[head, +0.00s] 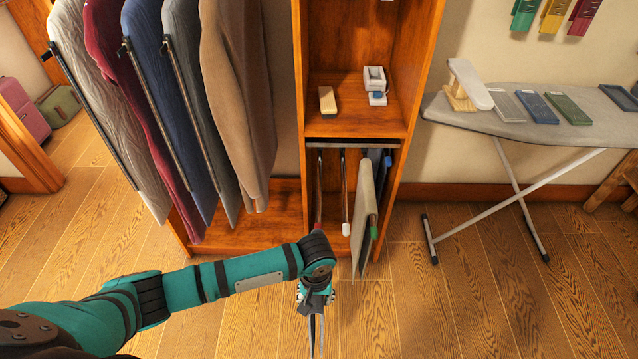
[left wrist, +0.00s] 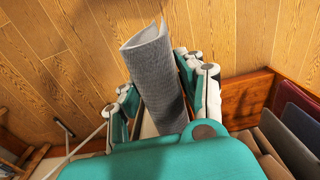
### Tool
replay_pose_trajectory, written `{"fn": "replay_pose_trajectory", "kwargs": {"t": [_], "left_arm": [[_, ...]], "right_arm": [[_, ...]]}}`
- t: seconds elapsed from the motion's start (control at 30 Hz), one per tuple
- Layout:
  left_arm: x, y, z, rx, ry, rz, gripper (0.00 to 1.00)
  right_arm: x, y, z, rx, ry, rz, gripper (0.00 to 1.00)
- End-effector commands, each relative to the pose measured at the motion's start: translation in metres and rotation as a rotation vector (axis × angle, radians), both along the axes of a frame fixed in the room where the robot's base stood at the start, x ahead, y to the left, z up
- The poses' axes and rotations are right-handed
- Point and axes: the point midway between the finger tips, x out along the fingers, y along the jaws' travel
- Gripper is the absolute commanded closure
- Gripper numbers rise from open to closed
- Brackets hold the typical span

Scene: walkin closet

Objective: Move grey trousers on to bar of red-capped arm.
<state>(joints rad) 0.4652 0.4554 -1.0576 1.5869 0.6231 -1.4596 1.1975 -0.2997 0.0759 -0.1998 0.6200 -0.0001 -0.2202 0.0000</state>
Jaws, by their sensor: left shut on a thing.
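The grey trousers (left wrist: 152,75) are folded, and my left gripper (left wrist: 160,100) is shut on them in the left wrist view. In the head view my left gripper (head: 315,294) is in front of the closet's lower compartment, and the trousers (head: 317,335) hang below it, seen nearly edge-on. The red-capped arm (head: 319,195) is the leftmost arm in that compartment. It is bare, and its red cap is just above my wrist in the picture. The trousers are apart from it. My right gripper is out of view.
A bare white-capped arm (head: 344,190) is beside the red one. Pale trousers (head: 361,215) hang on the green-capped arm, with dark blue trousers (head: 376,163) behind. Hanging jackets (head: 180,90) fill the left. An ironing board (head: 520,125) stands right; floor in front is clear.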

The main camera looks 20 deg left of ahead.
Motion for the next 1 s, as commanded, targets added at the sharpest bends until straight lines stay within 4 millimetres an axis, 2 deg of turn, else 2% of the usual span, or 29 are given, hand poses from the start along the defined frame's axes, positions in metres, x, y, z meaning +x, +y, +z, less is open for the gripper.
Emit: {"fn": "replay_pose_trajectory", "kwargs": {"t": [0.53,1.0], "left_arm": [[0.037,0.009,0.002,-0.002,-0.004,0.002,1.00],[0.040,0.011,0.002,-0.001,-0.002,0.000,1.00]], "right_arm": [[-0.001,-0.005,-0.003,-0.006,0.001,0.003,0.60],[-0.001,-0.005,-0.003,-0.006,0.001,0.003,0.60]]}}
